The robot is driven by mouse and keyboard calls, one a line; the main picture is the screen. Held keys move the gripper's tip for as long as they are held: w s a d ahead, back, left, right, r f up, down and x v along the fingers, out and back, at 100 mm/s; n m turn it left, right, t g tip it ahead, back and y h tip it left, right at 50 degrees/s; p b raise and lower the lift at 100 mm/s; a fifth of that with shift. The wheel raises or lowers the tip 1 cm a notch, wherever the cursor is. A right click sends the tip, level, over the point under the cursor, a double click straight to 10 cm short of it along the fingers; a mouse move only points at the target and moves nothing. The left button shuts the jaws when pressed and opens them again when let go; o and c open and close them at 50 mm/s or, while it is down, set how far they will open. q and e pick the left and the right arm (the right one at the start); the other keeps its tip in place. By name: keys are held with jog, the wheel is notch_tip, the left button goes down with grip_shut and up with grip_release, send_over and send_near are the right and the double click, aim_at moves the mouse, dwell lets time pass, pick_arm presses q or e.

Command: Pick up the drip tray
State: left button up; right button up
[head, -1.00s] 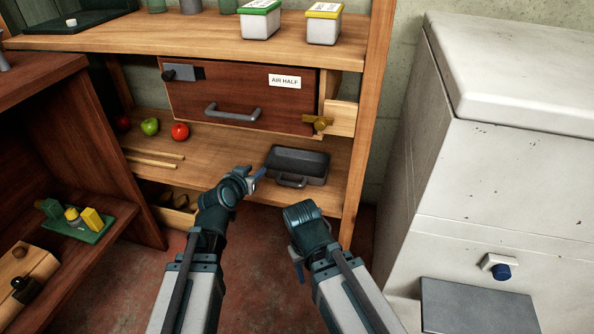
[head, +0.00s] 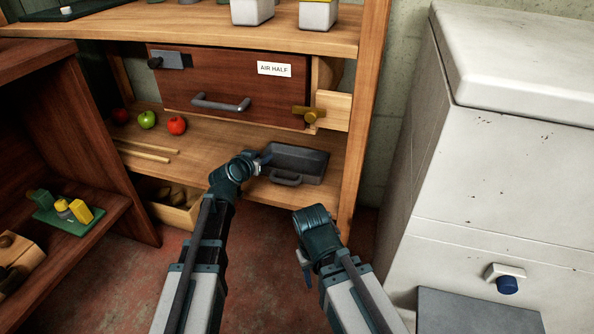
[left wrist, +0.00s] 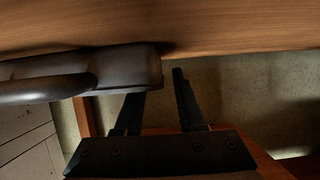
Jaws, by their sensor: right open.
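The drip tray (head: 312,163) is a dark grey, shallow open tray with a bar handle on its front. It sits on the lower wooden shelf in the head view. In the left wrist view its end (left wrist: 130,68) and handle show at upper left. My left gripper (head: 266,158) is at the tray's left end; its two fingers (left wrist: 158,98) are apart, with the tray's end beside or partly between them. I cannot tell whether they touch it. My right gripper (head: 306,272) is open and empty, hanging low in front of the shelf.
A drawer (head: 230,85) labelled AIR HALF is above the tray, with a brass latch (head: 308,112) at its right. Apples (head: 177,125) and wooden sticks (head: 145,151) lie on the shelf to the left. A shelf post (head: 362,140) stands right of the tray, then a white cabinet (head: 500,160).

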pick_arm(q)
jog(key=shift+w+d+f, duration=0.1)
jog(key=shift+w+f, duration=0.1)
jog(key=shift+w, duration=0.15)
jog(key=shift+r, duration=0.1)
jog(key=shift+s, duration=0.1)
grip_shut()
dwell(1.0)
